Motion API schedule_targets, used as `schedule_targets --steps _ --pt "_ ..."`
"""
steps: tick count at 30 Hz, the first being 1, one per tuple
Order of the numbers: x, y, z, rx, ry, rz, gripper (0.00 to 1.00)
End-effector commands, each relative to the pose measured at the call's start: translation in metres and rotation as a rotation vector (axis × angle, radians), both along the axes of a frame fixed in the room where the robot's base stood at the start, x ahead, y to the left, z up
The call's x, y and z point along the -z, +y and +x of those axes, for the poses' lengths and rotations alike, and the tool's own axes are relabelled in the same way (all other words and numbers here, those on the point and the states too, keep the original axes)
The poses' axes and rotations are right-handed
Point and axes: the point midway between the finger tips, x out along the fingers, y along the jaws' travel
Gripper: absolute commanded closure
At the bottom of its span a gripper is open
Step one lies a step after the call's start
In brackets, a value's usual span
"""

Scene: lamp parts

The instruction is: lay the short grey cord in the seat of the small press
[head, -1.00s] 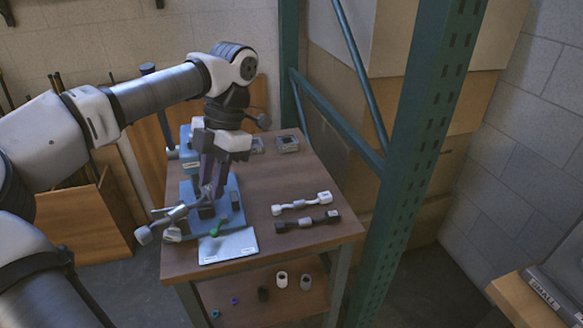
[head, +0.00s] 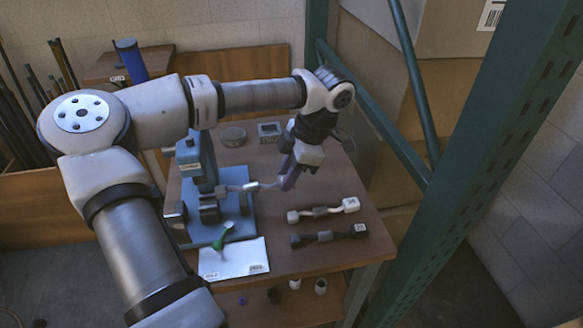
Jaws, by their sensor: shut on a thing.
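The small press (head: 203,160) is blue and stands upright at the left of the table, on a flat blue base. My gripper (head: 287,180) is to the right of the press, pointing down, shut on the right part of the short grey cord (head: 250,186). The cord stretches left from my fingers, roughly level. Its left end overlaps the front of the press in the picture, near the dark block (head: 209,212) on the base. I cannot tell whether it touches the press. The seat is not clearly visible.
A white cord (head: 305,214) and a black cord (head: 310,238) lie at the table's right. Two small containers (head: 233,136) (head: 269,130) stand behind. A green rack post (head: 450,170) rises at the right.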

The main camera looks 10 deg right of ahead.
Motion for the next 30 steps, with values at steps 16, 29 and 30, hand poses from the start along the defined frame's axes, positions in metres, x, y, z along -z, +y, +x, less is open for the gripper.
schedule_targets --steps 16,29,30 --pt "0.001 0.066 -0.001 -0.003 0.001 -0.001 0.98" --pt "0.003 0.096 -0.001 0.0 0.001 0.0 0.98" --pt "0.003 0.096 -0.001 0.0 0.001 0.0 0.98"
